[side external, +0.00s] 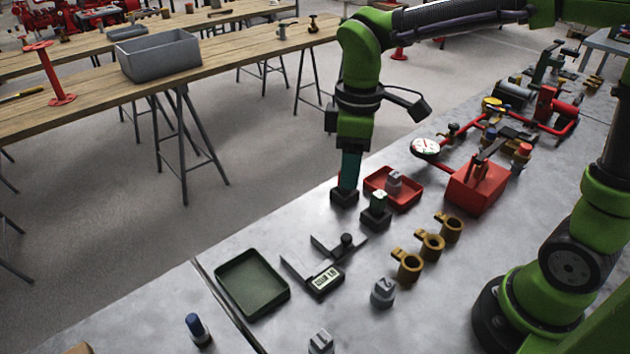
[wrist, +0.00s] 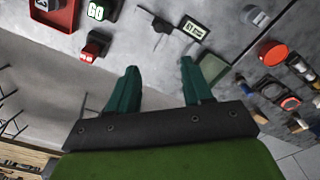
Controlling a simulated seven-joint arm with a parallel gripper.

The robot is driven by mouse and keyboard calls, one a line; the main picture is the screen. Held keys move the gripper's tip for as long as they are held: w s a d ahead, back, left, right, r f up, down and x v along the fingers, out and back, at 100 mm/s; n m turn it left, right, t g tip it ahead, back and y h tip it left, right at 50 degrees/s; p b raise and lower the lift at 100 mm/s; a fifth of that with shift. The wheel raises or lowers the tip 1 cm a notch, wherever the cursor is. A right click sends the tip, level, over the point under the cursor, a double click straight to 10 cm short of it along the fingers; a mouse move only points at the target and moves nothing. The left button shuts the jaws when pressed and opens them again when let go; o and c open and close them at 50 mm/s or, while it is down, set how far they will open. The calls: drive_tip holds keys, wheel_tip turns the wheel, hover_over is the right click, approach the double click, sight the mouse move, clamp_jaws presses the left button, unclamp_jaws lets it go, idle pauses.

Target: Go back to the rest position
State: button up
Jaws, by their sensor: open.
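My gripper (side external: 350,172) points down near the table's left edge, its two teal fingers apart. In the wrist view my gripper (wrist: 157,72) is open, with nothing between the fingers. In the side view it overlaps a red block on a black base (side external: 344,198), mostly hiding the block. The wrist view shows this red block (wrist: 96,42) to the left of the fingers, apart from them. A green block marked GO (wrist: 95,12) stands on another black base beside it; it also shows in the side view (side external: 379,198).
A red tray (side external: 410,203) holding a grey piece, a digital caliper (side external: 326,280), an empty dark green tray (side external: 252,283) and several brass fittings (side external: 430,245) lie around. A red pump assembly (side external: 476,190) stands to the right. Bare table shows below the caliper.

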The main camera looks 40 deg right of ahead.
drive_tip(key=s+d+r+m+t+y, duration=0.1)
drive_tip(key=s+d+r+m+t, duration=0.3)
drive_tip(key=s+d+m+t, duration=0.3)
drive_tip(key=s+d+m, duration=0.1)
drive_tip(key=s+m, duration=0.1)
drive_tip(key=m, duration=0.2)
drive_tip(key=shift+s+m+y, duration=0.35)
drive_tip(key=shift+m+y, duration=0.05)
idle(0.8)
